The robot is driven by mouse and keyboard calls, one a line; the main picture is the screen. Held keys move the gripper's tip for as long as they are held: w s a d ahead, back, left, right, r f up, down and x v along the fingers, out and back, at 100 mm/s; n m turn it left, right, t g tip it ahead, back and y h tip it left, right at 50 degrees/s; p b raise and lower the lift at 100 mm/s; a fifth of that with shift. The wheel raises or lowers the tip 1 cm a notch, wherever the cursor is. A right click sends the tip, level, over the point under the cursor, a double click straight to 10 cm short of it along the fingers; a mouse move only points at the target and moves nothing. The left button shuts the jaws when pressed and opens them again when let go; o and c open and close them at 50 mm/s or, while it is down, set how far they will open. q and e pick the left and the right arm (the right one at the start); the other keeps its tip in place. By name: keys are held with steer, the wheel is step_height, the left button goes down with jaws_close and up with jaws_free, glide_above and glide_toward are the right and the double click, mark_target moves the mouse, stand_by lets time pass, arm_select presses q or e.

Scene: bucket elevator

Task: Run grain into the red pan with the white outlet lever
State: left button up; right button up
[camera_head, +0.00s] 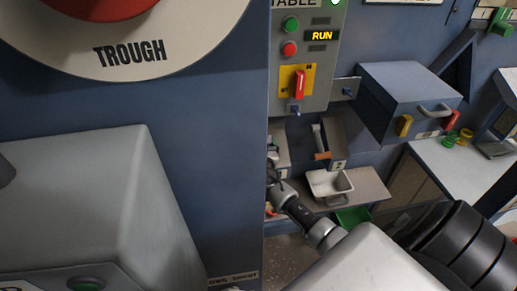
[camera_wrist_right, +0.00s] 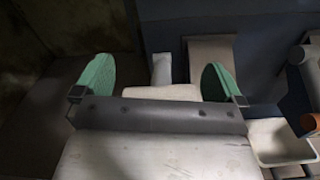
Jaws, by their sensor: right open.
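My right gripper (camera_wrist_right: 158,82) is open, its two green finger pads wide apart. A pale upright bar (camera_wrist_right: 162,68), which looks like the white outlet lever, shows between the pads in the right wrist view, and no finger visibly touches it. In the head view my right arm reaches in from the lower right, and its gripper end is partly cut off by the blue housing. A small red patch (camera_head: 269,209) shows low beside that housing; it may be the red pan, but most of it is hidden. My left gripper is not in view.
A white pan (camera_head: 330,184) sits on a shelf (camera_head: 368,184) below a chute with an orange-handled lever (camera_head: 321,145). A green pan (camera_head: 352,217) is lower down. The control panel (camera_head: 318,75) reads RUN. The large blue housing (camera_head: 225,140) blocks the left side.

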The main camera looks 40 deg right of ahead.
steer(key=b+v, duration=0.1)
steer(key=v, duration=0.9)
